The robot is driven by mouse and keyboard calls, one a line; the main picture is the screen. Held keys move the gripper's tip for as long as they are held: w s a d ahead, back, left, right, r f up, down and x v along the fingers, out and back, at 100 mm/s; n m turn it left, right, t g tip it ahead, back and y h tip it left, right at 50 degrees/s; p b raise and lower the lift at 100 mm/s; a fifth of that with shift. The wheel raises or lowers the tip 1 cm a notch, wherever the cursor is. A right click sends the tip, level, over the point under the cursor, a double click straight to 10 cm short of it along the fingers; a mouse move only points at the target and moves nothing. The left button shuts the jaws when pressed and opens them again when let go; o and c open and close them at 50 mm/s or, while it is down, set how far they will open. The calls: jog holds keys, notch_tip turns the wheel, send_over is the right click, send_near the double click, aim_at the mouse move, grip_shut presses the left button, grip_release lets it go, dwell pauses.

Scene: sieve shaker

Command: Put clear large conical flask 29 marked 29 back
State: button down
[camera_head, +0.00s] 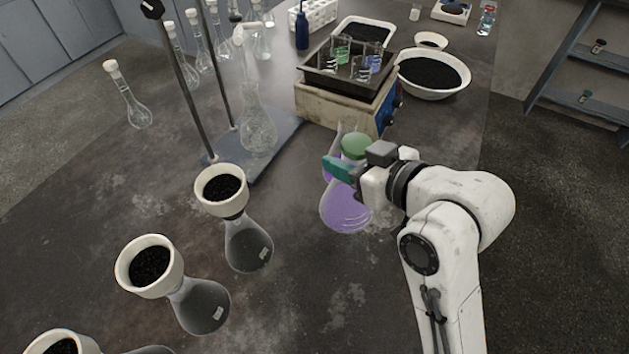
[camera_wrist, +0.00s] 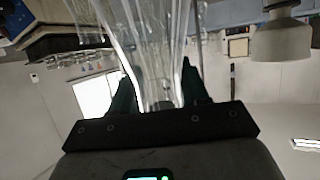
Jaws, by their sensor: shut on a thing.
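My gripper (camera_head: 342,170) is shut on clear glass at the right of the bench's middle. The wrist view shows this clear conical flask (camera_wrist: 155,45) between the two dark fingers (camera_wrist: 157,75); no mark 29 can be read. I cannot tell how far the held flask is above the bench.
Conical flasks with black-filled white funnels (camera_head: 247,243) stand at the front left. A retort stand with a grey base (camera_head: 272,155) and a clear flask is left of my gripper. A shaker (camera_head: 335,103) carrying a dark tray of beakers stands behind. Bare bench (camera_head: 300,270) lies in front.

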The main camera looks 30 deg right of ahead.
jog(key=shift+w+a+f, duration=0.15)
jog(key=shift+w+f, duration=0.05)
jog(key=shift+w, duration=0.25)
jog(key=w+a+f, duration=0.2)
jog(key=w+f, duration=0.4)
jog(key=f, duration=0.3)
jog(key=shift+w+f, duration=0.2)
jog(key=shift+f, duration=0.1)
jog(key=shift+f, duration=0.2)
jog(key=c, duration=0.6)
grip_release()
jog(key=shift+o, duration=0.2)
